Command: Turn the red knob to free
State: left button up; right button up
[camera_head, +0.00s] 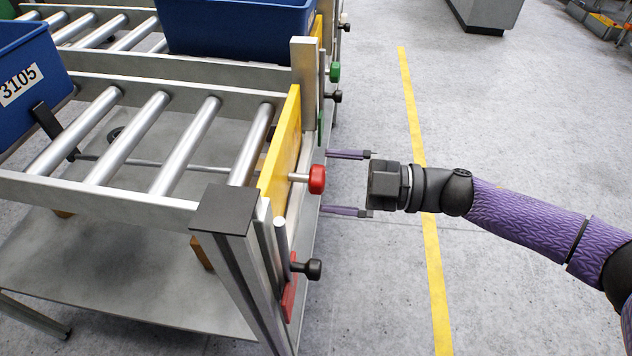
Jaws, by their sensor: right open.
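The red knob (317,179) sits on a short metal stem that sticks out to the right from the yellow plate (283,140) at the end of the near roller rack. My right gripper (324,182) comes in from the right, its two purple fingers pointing left at the rack. It is open, with one finger above and one below the knob in the picture. The fingertips reach about level with the knob, with visible gaps. I cannot tell whether they are at the knob's depth. My left gripper is not in view.
A black knob (312,269) on a post and a red plate (289,300) are below the red knob. A green knob (335,72) and another black knob (334,97) are farther back. Blue bins (30,85) stand on the rollers.

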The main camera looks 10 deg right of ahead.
jog(key=shift+x, duration=1.45)
grip_shut()
